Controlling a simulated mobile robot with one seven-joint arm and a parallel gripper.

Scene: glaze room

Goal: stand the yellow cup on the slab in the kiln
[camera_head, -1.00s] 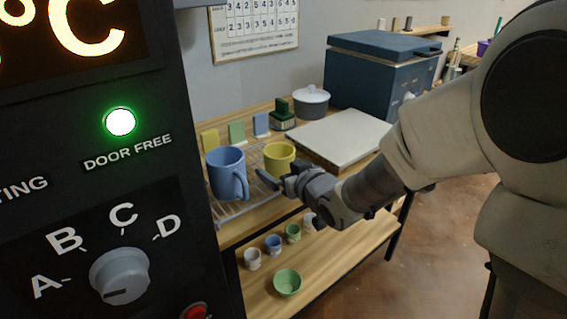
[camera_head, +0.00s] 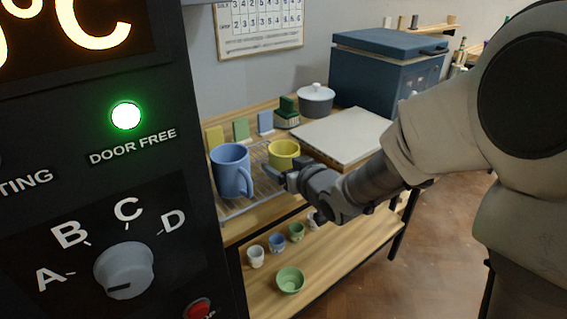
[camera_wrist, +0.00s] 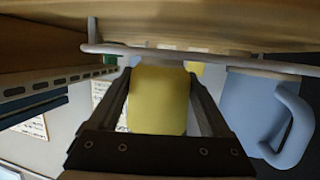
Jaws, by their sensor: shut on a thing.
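The yellow cup (camera_head: 284,149) is upright at the wire rack (camera_head: 244,206) on the bench, right of the larger blue mug. My gripper (camera_head: 273,172) reaches it from the right and is shut on it. In the wrist view, which is upside down, the yellow cup (camera_wrist: 158,100) sits between the two fingers. I cannot tell whether its base touches the rack. The near black panel (camera_head: 190,120), with a dial, a temperature display and a green light marked DOOR FREE, fills the left. No kiln chamber or slab inside one is visible.
The blue mug (camera_head: 231,171) stands close left of the cup, its handle towards my gripper. A pale flat board (camera_head: 342,135), a lidded grey pot (camera_head: 316,100) and a blue lidded box (camera_head: 385,75) are behind. Several small cups stand on the lower shelf (camera_head: 325,264).

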